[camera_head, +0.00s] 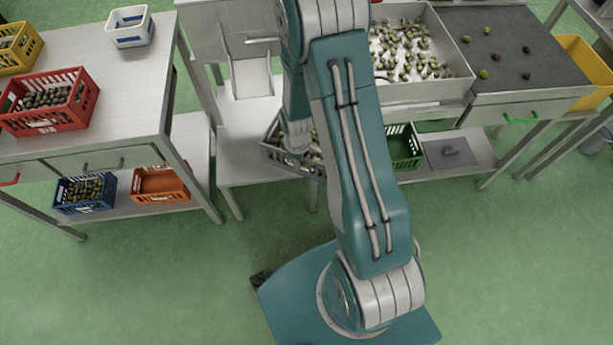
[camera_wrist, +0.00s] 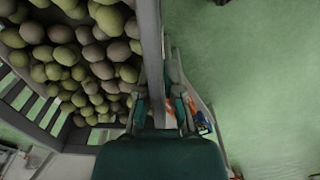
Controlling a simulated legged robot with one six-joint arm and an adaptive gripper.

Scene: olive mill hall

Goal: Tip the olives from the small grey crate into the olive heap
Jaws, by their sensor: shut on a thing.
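The small grey crate (camera_head: 271,156) holds olives and shows in the head view at the front of the low middle bench, partly hidden by my arm. My gripper (camera_head: 298,148) is at its front wall. In the wrist view my gripper (camera_wrist: 159,88) is shut on that crate wall (camera_wrist: 150,35), one finger on each side. Green and brownish olives (camera_wrist: 80,50) fill the crate, which looks roughly level. I cannot tell whether it touches the bench. The olive heap (camera_head: 405,55) lies spread in a pale metal tray (camera_head: 432,92), up and right of the crate.
A red crate of olives (camera_head: 75,112) and a white basket (camera_head: 130,38) stand on the left table. Blue (camera_head: 75,208) and orange (camera_head: 160,184) crates sit on its shelf. A green crate (camera_head: 405,150) is under the tray. A dark sorting surface (camera_head: 500,60) adjoins it. The front floor is clear.

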